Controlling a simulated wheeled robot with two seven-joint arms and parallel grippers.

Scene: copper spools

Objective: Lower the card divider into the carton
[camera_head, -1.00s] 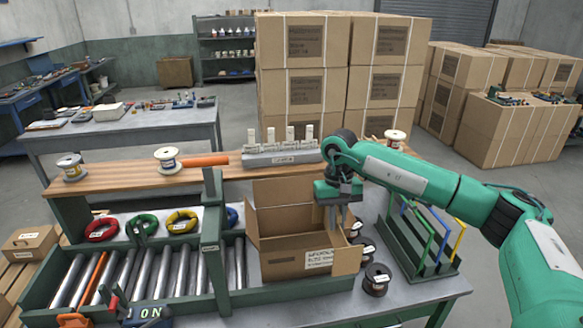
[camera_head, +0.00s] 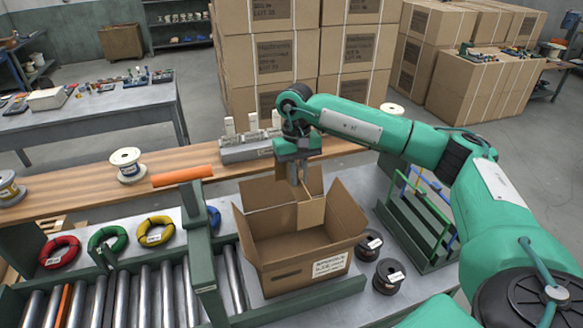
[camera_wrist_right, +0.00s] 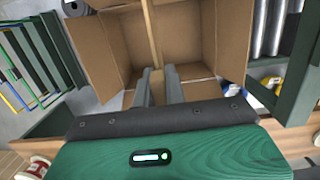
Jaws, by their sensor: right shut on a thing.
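The open carton (camera_head: 285,276) stands on the workbench with its flaps spread and a label on its front. My right gripper (camera_head: 297,182) is above the carton's rear half, shut on the brown card divider (camera_head: 311,212). The divider hangs below the fingers, and its lower part reaches into the carton opening. How deep it sits is hard to tell. In the right wrist view, the divider (camera_wrist_right: 153,35) shows as a thin upright edge between the fingers (camera_wrist_right: 160,82), with carton walls (camera_wrist_right: 188,42) on both sides. My left gripper is not in view.
A roller conveyor (camera_head: 150,295) with a green post (camera_head: 201,250) is left of the carton. Black spools (camera_head: 388,277) and a green rack (camera_head: 415,235) stand to its right. Behind it, a wooden shelf (camera_head: 85,195) carries spools, an orange tube (camera_head: 182,177) and a grey block (camera_head: 245,150).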

